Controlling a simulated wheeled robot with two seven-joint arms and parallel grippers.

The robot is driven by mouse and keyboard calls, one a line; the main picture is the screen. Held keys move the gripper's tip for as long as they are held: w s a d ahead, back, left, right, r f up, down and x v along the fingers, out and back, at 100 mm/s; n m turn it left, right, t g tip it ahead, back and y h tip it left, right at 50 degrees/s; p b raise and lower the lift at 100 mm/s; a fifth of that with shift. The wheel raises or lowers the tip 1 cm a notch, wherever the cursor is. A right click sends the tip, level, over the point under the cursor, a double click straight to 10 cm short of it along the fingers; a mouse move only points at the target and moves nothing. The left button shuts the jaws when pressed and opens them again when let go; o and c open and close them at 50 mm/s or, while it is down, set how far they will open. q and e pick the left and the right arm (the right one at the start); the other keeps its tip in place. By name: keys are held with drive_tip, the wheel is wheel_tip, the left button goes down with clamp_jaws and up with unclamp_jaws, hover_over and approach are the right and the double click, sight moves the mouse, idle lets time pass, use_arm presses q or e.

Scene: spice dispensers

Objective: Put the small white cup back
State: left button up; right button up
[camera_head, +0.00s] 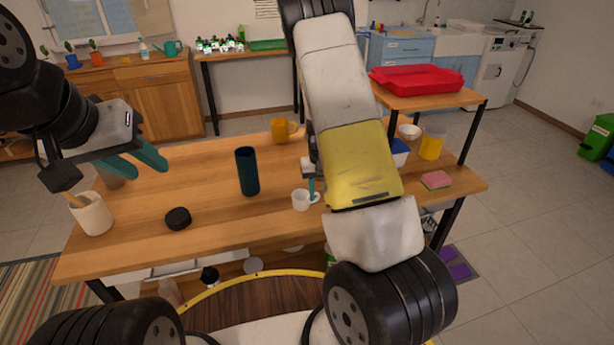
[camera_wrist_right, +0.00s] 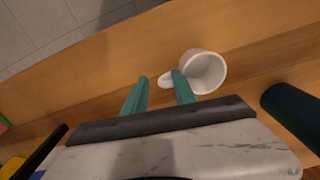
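The small white cup (camera_head: 300,200) stands upright near the front edge of the wooden table, and it also shows in the right wrist view (camera_wrist_right: 207,72). Its handle points toward my right gripper (camera_wrist_right: 160,88). The gripper's two teal fingers are apart, with the handle in the gap between them and one fingertip close against the cup's side. I cannot tell whether they touch. In the head view my right arm hides most of this gripper. My left gripper (camera_head: 150,171) is open and empty above the table's left part.
A dark blue tumbler (camera_head: 247,172) stands left of the cup. A black lid (camera_head: 178,218), a utensil crock (camera_head: 92,214) and an orange mug (camera_head: 283,131) are also on the wooden table (camera_head: 215,217). A sponge (camera_head: 436,180) and yellow cup (camera_head: 431,143) are at right.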

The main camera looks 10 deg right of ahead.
drive_tip(key=shift+r, duration=0.1)
wheel_tip(320, 180, up, 12)
drive_tip(key=s+a+r+t+y, duration=0.4)
drive_tip(key=s+r, duration=0.5)
drive_tip(key=r, duration=0.6)
drive_tip(key=s+a+r+t+h, duration=0.1)
drive_tip(key=s+a+r, duration=0.1)
drive_tip(key=s, duration=0.5)
drive_tip(key=s+a+r+n+t, duration=0.1)
drive_tip(key=s+a+r, duration=0.1)
drive_tip(key=s+r, duration=0.3)
drive_tip(key=s, duration=0.3)
drive_tip(key=shift+s+r+n+h, duration=0.15)
drive_tip(key=shift+n+h, duration=0.15)
drive_tip(key=shift+h, duration=0.1)
